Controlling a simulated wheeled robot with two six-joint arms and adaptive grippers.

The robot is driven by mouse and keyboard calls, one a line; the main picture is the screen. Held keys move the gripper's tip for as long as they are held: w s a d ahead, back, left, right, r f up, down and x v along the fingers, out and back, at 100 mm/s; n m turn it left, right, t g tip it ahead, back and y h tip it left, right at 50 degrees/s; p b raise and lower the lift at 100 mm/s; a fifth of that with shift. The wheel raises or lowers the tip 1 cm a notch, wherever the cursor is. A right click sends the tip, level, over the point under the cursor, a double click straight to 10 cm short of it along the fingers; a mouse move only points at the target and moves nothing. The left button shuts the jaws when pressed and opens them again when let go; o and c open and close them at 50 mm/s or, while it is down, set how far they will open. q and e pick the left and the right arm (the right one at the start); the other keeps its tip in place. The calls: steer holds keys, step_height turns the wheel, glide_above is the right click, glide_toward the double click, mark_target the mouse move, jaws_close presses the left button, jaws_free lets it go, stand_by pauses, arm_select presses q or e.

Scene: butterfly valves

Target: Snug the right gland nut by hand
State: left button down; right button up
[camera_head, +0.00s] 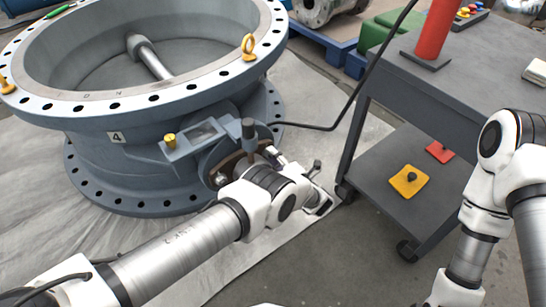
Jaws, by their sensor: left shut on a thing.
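The blue-grey butterfly valve (130,150) lies with its wide bore facing up at the upper left. Its shaft housing and round gland area (222,172) face me, with a dark upright stem (248,132) beside it. My left gripper (272,156) is up against this gland area, to the right of the stem. It is closed on a small part there, taken to be the right gland nut, which my wrist and fingers mostly hide. I cannot make out the nut itself or the left one. My right arm shows at the right, with its gripper out of view.
A dark grey cart (455,85) stands at the right with a red cylinder (436,30) on top. A black cable (335,118) runs between valve and cart.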

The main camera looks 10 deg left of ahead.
arm_select(q)
steer(key=shift+a+m, duration=0.1)
steer(key=shift+m, duration=2)
steer(key=c, duration=0.8)
jaws_free()
steer(key=shift+c, duration=0.2)
